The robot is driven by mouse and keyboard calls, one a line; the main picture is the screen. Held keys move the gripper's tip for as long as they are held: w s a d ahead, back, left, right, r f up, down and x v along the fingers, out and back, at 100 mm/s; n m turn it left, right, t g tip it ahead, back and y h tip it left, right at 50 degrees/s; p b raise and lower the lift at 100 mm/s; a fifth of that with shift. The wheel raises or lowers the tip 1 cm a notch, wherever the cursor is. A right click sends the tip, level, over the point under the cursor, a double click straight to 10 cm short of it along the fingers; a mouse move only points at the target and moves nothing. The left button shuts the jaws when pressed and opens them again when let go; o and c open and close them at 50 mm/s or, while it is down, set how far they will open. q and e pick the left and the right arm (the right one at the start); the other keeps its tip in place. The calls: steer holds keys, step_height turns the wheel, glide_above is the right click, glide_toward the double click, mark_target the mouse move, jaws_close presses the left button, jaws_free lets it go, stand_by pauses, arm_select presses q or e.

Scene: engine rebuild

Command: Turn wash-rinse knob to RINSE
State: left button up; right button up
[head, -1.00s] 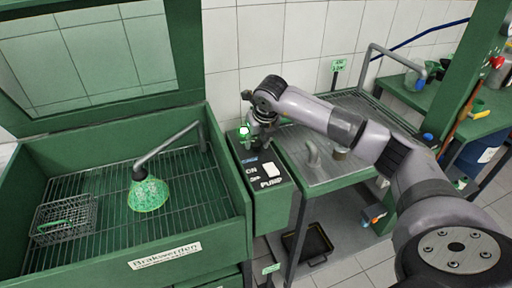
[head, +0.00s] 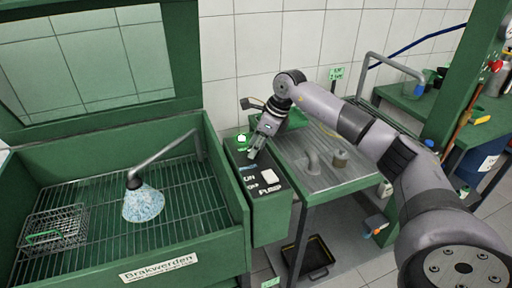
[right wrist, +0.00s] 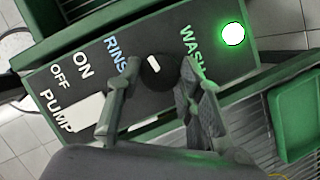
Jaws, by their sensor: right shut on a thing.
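The wash-rinse knob (right wrist: 155,70) is a dark round knob with a short white mark, on the dark top of the control box (head: 270,217). In the right wrist view the RINSE label (right wrist: 116,55), its end hidden, is left of it and the WASH label (right wrist: 192,48) is right. My right gripper (right wrist: 162,70) is shut on the knob, a finger on each side. In the head view my right gripper (head: 256,152) is tilted over the box and hides the knob. Pale blue spray (head: 143,204) comes from the nozzle in the wash basin. My left gripper is not in view.
A green lamp (right wrist: 232,34) glows beside WASH. The white pump switch (right wrist: 86,118) is near ON and OFF. The green wash basin (head: 222,235) stands left of the box. A metal-topped table (head: 325,175) with a bent pipe is at right.

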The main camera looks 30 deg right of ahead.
steer(key=shift+w+d+n+g+y, duration=0.1)
steer(key=shift+n+g+y, duration=0.2)
steer(key=shift+n, duration=0.7)
steer(key=o, duration=1.2)
steer(key=shift+c, duration=0.2)
steer(key=shift+r, duration=0.15)
steer(key=v, duration=1.1)
steer(key=shift+r, duration=0.35)
steer(key=shift+d, duration=0.1)
